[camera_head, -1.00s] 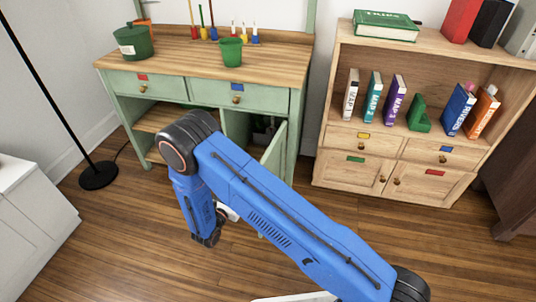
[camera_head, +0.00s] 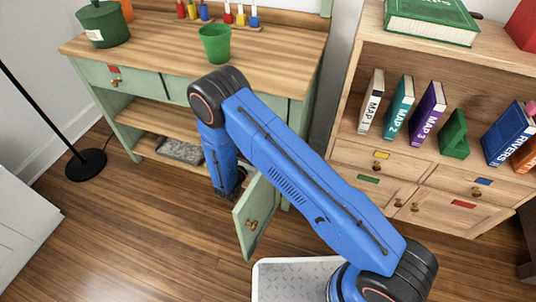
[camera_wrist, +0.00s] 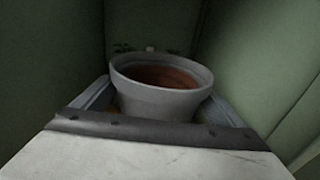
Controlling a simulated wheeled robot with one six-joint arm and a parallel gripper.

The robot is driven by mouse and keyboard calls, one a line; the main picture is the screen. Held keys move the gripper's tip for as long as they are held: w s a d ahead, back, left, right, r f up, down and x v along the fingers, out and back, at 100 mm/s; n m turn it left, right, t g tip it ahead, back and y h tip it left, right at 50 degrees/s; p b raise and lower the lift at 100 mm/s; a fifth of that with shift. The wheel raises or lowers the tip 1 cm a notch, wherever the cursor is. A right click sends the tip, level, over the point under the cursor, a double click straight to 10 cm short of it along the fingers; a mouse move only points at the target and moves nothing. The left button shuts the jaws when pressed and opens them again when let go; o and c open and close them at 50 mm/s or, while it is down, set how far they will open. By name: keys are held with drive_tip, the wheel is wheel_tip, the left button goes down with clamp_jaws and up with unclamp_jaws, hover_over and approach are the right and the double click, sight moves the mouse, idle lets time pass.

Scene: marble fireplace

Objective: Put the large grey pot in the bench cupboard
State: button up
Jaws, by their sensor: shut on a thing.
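The large grey pot (camera_wrist: 160,88) shows in the wrist view, upright, with a thick pale rim and a reddish-brown inside. My gripper (camera_wrist: 158,106) is shut on it, one finger on each side. Dark green walls (camera_wrist: 255,60) stand close on both sides, so the pot is inside the bench cupboard. Whether its base touches the cupboard floor is hidden. In the head view the cupboard's green door (camera_head: 256,213) stands open below the bench (camera_head: 150,50).
The open door stands close to the right of my forearm. A wooden bookcase (camera_head: 350,150) stands to the right, a black lamp base (camera_head: 85,164) to the left. The floor between is clear.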

drive_tip(key=shift+w+d+f, duration=0.1)
drive_tip(key=shift+w+f, duration=0.05)
drive_tip(key=shift+w, duration=0.15)
wheel_tip(320, 180, down, 4)
drive_tip(key=shift+w+d+f, duration=0.1)
drive_tip(key=shift+f, duration=2.75)
drive_tip(key=shift+f, duration=0.15)
drive_tip(key=o, duration=0.9)
drive_tip(key=shift+o, duration=0.2)
